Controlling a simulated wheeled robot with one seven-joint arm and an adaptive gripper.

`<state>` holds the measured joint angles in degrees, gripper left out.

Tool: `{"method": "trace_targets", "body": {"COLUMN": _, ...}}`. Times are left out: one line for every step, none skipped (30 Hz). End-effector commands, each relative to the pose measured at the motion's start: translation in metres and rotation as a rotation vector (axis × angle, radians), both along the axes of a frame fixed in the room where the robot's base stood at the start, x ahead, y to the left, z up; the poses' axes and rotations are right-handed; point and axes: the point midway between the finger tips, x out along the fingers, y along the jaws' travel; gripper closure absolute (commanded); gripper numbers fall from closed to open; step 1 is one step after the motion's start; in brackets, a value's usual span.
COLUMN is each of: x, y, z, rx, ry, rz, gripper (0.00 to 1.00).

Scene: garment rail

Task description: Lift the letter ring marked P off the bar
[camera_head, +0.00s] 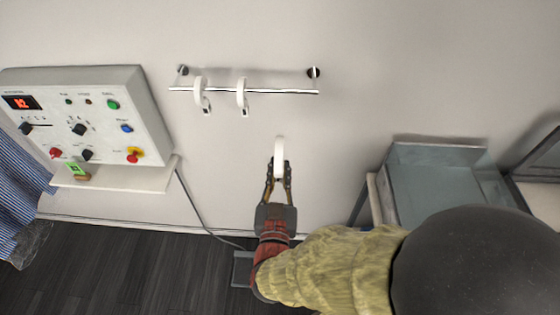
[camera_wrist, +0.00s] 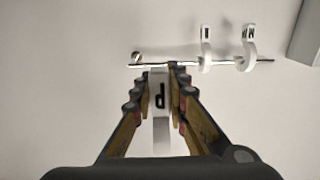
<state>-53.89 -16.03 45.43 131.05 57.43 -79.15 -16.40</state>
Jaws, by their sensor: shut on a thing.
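The letter ring marked P (camera_wrist: 160,95) is white and sits between the fingers of my gripper (camera_wrist: 160,80), with its black P facing the wrist camera. In the head view my gripper (camera_head: 279,168) is shut on this ring, whose white upper part (camera_head: 280,147) stands above the fingertips. The ring is off the bar (camera_head: 285,91), below and apart from it in the head view. Two other white letter rings, a left one (camera_head: 199,92) and a right one (camera_head: 242,93), hang on the bar.
A control panel (camera_head: 85,115) with knobs and buttons is on the wall at left, above a shelf (camera_head: 120,178). A grey open bin (camera_head: 440,180) stands at right. Blue striped cloth (camera_head: 22,190) hangs at far left. The wall around my gripper is clear.

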Motion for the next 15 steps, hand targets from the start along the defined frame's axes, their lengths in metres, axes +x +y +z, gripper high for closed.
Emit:
{"method": "trace_targets", "body": {"x": -0.005, "y": 0.002, "z": 0.001, "rx": 0.000, "ry": -0.001, "rz": 0.004, "gripper": 1.00}}
{"method": "trace_targets", "body": {"x": -0.008, "y": 0.002, "z": 0.001, "rx": 0.001, "ry": -0.001, "rz": 0.003, "gripper": 1.00}}
{"method": "trace_targets", "body": {"x": -0.011, "y": 0.002, "z": 0.001, "rx": 0.001, "ry": 0.000, "rz": 0.004, "gripper": 1.00}}
{"method": "trace_targets", "body": {"x": -0.014, "y": 0.002, "z": 0.001, "rx": 0.001, "ry": 0.000, "rz": 0.004, "gripper": 1.00}}
{"method": "trace_targets", "body": {"x": -0.017, "y": 0.002, "z": 0.001, "rx": 0.001, "ry": 0.000, "rz": 0.004, "gripper": 1.00}}
{"method": "trace_targets", "body": {"x": -0.020, "y": 0.002, "z": 0.001, "rx": 0.001, "ry": 0.000, "rz": 0.003, "gripper": 1.00}}
{"method": "trace_targets", "body": {"x": -0.023, "y": 0.002, "z": 0.001, "rx": 0.001, "ry": 0.000, "rz": 0.004, "gripper": 1.00}}
{"method": "trace_targets", "body": {"x": -0.026, "y": 0.002, "z": 0.001, "rx": 0.001, "ry": 0.000, "rz": 0.004, "gripper": 1.00}}
{"method": "trace_targets", "body": {"x": -0.029, "y": 0.002, "z": 0.001, "rx": 0.001, "ry": -0.001, "rz": 0.003, "gripper": 1.00}}
{"method": "trace_targets", "body": {"x": -0.032, "y": 0.003, "z": 0.001, "rx": 0.001, "ry": -0.001, "rz": 0.004, "gripper": 1.00}}
{"method": "trace_targets", "body": {"x": -0.035, "y": 0.003, "z": 0.001, "rx": 0.001, "ry": 0.000, "rz": 0.005, "gripper": 1.00}}
{"method": "trace_targets", "body": {"x": -0.038, "y": 0.003, "z": 0.001, "rx": 0.001, "ry": 0.000, "rz": 0.004, "gripper": 1.00}}
{"method": "trace_targets", "body": {"x": -0.041, "y": 0.004, "z": 0.001, "rx": 0.001, "ry": 0.000, "rz": 0.005, "gripper": 1.00}}
{"method": "trace_targets", "body": {"x": -0.044, "y": 0.004, "z": 0.000, "rx": 0.001, "ry": 0.000, "rz": 0.005, "gripper": 1.00}}
{"method": "trace_targets", "body": {"x": -0.047, "y": 0.003, "z": 0.000, "rx": 0.001, "ry": 0.000, "rz": 0.004, "gripper": 1.00}}
